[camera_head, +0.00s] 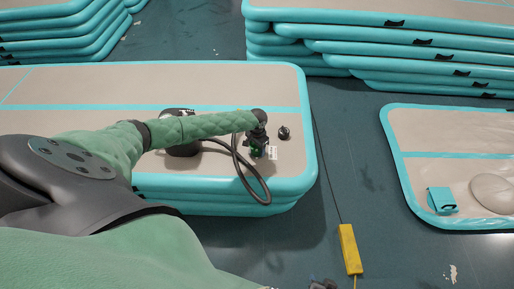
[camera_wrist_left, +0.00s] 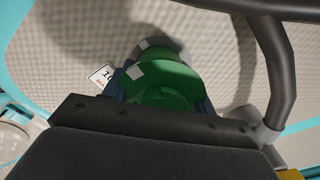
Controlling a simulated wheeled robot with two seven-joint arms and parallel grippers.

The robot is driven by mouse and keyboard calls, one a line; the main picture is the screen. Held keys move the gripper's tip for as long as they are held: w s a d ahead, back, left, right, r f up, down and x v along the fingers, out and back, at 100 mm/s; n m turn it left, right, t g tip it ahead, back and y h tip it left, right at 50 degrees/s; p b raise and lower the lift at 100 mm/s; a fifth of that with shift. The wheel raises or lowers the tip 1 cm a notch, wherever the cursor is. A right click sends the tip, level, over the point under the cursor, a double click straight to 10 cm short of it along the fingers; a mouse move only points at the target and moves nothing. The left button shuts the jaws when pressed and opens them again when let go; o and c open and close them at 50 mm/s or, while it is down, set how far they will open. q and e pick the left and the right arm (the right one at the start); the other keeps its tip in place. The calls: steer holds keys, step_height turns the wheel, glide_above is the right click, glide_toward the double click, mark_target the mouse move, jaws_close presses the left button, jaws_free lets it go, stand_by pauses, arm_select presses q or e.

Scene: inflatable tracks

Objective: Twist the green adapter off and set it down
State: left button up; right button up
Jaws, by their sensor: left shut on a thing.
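The green adapter (camera_head: 255,152) is small in the head view, at the right end of the near inflatable track (camera_head: 90,85). My left gripper (camera_head: 258,146) points down at it there. In the left wrist view the green adapter (camera_wrist_left: 165,82) fills the middle, with pale patches on its rim. My left gripper is shut on it; its fingers are mostly hidden behind the dark gripper body. A grey round part shows just behind the adapter, but I cannot tell whether they are joined. My right gripper (camera_head: 323,284) is barely in view at the bottom edge, its fingers unclear.
A dark pump (camera_head: 181,148) stands on the track, partly behind my left arm. A dark hose (camera_head: 252,188) loops over the track's front edge. A black cap (camera_head: 284,132) and white label (camera_head: 273,153) are beside the gripper. A yellow block (camera_head: 349,249) lies on the floor.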

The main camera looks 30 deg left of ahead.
arm_select(q)
steer(key=shift+r, duration=0.1)
arm_select(e)
steer(key=shift+r, duration=0.15)
